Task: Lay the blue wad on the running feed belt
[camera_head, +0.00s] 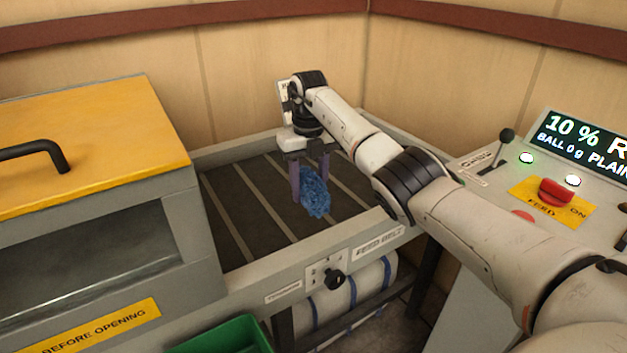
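The blue wad (315,196) is a crumpled, fibrous lump low over the dark slatted feed belt (233,212). I cannot tell whether its underside touches the belt. My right gripper (310,188) comes in from the right and points down over the belt. Its two purplish fingers stand on either side of the wad, with no clear gap to it, and seem shut on it. The wad hides part of the far finger's tip. My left gripper is not in view.
A grey machine with a yellow lid (90,140) and black handle stands left of the belt. At right, a control panel has a red feed knob (557,192) by an "ON" mark, green lamps and a display reading "10 %". A green bin (225,338) sits at the bottom.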

